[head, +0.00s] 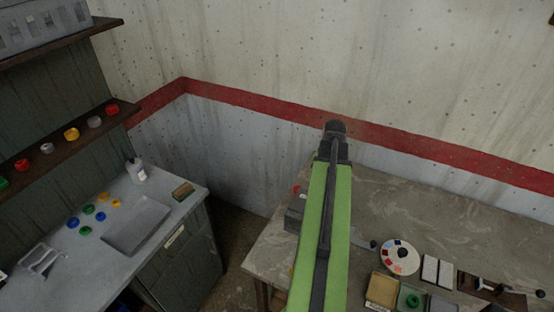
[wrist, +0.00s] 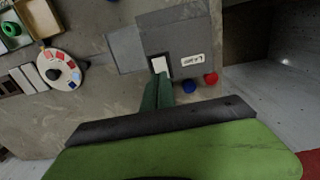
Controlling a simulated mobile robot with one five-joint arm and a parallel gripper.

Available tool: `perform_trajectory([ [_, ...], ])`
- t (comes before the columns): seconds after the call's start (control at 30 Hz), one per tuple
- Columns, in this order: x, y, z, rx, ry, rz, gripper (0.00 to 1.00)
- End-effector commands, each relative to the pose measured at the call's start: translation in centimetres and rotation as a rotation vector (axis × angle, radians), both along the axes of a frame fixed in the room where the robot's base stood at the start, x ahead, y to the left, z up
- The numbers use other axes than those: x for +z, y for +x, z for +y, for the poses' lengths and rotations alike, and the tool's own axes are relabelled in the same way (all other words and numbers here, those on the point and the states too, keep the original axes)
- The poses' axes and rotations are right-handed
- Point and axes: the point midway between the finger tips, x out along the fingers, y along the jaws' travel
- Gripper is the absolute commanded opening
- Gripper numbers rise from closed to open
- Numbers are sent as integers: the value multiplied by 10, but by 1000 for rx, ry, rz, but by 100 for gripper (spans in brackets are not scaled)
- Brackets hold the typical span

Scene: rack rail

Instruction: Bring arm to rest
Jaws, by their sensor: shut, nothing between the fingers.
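My gripper (wrist: 160,80) shows in the wrist view as dark green fingers, closed together with nothing between them. It is over a grey box with a label (wrist: 188,38), and the fingertips overlap a white square on it in the picture; I cannot tell the height gap. In the head view my green arm reaches forward over the workbench (head: 375,192), up to a dark joint in front of the red wall stripe. The fingers are hidden behind the arm there.
Red (wrist: 211,78) and blue (wrist: 189,87) round pieces lie beside the box. A round colour-dotted disc (head: 400,256), a white panel (head: 437,271) and trays (head: 382,290) stand right of my arm. A grey counter (head: 85,255) stands left, across a floor gap.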

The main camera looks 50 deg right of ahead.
Motion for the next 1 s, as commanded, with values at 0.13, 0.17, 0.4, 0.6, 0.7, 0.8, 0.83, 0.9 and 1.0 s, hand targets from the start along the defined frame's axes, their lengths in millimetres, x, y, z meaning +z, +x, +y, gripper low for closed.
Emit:
perform_trajectory([
  [0.13,-2,5,3,9,0,0,0],
  [0.17,-4,11,7,22,0,0,0],
  [0.4,-42,134,121,311,0,0,0],
  [0.6,-76,212,276,631,0,0,0],
  [0.7,-92,230,358,808,0,0,0],
  [0.8,-104,234,430,972,0,0,0],
  [0.83,-107,233,448,1014,0,0,0],
  [0.9,-112,229,481,1102,0,1,0],
  [1.0,-112,216,502,1209,-1,1,0],
])
